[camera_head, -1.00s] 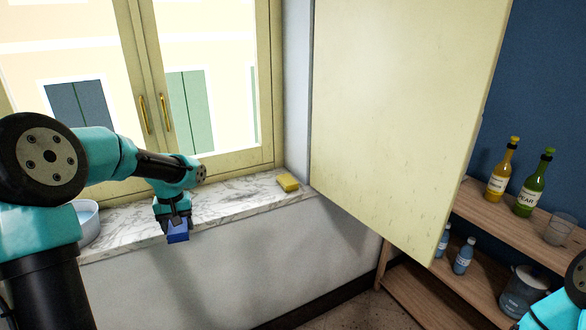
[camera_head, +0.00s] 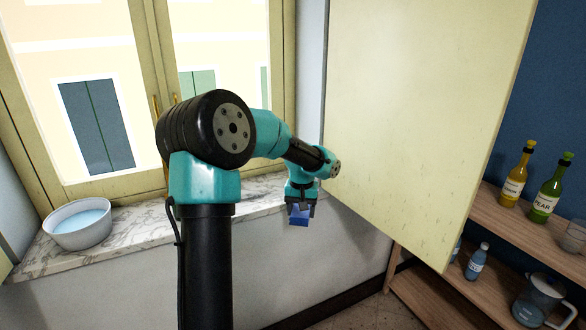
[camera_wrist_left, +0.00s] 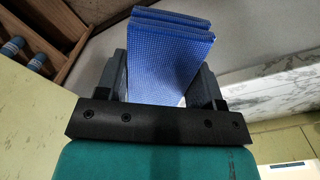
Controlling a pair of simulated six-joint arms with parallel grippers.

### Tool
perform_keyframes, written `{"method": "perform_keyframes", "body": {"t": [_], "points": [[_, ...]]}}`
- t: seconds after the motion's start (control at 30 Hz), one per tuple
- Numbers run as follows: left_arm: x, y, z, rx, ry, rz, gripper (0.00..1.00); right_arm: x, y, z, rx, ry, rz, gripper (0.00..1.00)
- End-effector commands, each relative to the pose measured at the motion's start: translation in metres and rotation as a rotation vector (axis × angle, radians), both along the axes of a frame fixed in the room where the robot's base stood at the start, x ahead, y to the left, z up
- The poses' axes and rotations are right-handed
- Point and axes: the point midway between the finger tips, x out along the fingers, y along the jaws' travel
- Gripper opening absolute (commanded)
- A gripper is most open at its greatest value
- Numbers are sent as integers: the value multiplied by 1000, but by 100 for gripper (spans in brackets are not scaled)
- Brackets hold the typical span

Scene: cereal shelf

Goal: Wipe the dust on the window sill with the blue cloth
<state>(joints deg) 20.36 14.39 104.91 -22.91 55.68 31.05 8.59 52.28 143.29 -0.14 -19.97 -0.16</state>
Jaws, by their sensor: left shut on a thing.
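My left gripper (camera_head: 300,204) is shut on the blue cloth (camera_head: 299,218), a folded block hanging below the fingers. In the left wrist view the cloth (camera_wrist_left: 163,42) sits between both fingers, its layered end sticking out past them. The marble window sill (camera_head: 130,232) runs under the window. The gripper and cloth are at the sill's right end, by its front edge. I cannot tell whether the cloth touches the sill. No dust can be made out on the part of the sill that shows; my arm hides much of it. My right gripper is out of view.
A white bowl with bluish contents (camera_head: 80,225) stands at the sill's left end. A large cream panel (camera_head: 415,120) rises just right of the gripper. Wooden shelves (camera_head: 480,225) at the right hold bottles and a glass jug (camera_head: 540,298).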

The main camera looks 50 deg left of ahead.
Motion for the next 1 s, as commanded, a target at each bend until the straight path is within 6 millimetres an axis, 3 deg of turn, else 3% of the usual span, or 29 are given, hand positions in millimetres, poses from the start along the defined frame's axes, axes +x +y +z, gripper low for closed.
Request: {"method": "perform_keyframes", "body": {"t": [0.27,0.47,0.67,1.0], "points": [[1,0,0,0,0,1,42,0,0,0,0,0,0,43],[12,15,3,3,1,37,42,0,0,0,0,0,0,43],[40,55,11,10,3,142,42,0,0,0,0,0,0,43],[80,140,24,13,5,368,42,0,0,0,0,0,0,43]]}}
